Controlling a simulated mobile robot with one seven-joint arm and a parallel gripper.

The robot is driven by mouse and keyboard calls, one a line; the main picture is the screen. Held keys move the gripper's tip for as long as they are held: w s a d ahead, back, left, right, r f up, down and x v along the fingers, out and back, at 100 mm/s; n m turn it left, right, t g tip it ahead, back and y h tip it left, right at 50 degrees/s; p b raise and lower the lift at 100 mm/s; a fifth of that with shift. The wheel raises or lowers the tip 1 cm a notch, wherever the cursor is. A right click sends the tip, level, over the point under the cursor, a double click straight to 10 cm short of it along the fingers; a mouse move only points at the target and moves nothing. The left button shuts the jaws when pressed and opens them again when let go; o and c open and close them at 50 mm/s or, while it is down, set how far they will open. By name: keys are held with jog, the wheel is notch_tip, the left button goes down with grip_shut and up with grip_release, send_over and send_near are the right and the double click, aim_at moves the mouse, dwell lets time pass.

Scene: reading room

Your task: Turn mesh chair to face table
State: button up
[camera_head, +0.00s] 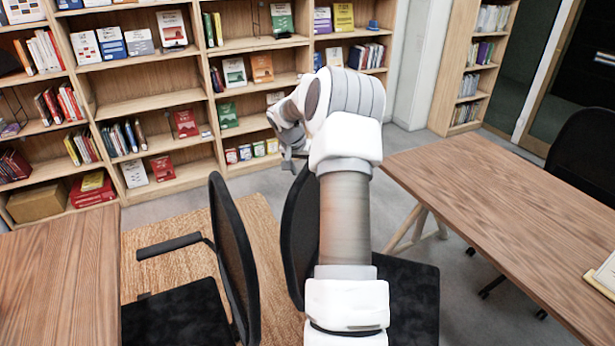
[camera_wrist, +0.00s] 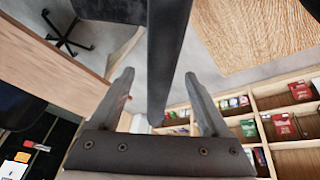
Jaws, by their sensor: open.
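Two black mesh chairs stand back to back in the head view. The left one has its backrest (camera_head: 234,265) on the right side of its seat (camera_head: 175,318), which faces the left wooden table (camera_head: 60,265). The other chair's backrest (camera_head: 297,245) is partly hidden by my arm; its seat (camera_head: 415,295) lies toward the right wooden table (camera_head: 490,195). My gripper (camera_head: 290,162) is open at the top of this second backrest. In the wrist view, a dark backrest edge (camera_wrist: 168,45) shows between my open fingers (camera_wrist: 159,74); contact cannot be told.
A third black chair (camera_head: 588,150) stands beyond the right table. Bookshelves (camera_head: 150,105) line the back wall. A woven rug (camera_head: 270,225) lies under the chairs. Grey floor (camera_head: 180,208) is clear before the shelves. An open book (camera_head: 606,275) lies on the right table.

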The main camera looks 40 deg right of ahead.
jog(key=shift+x, duration=1.8)
grip_shut()
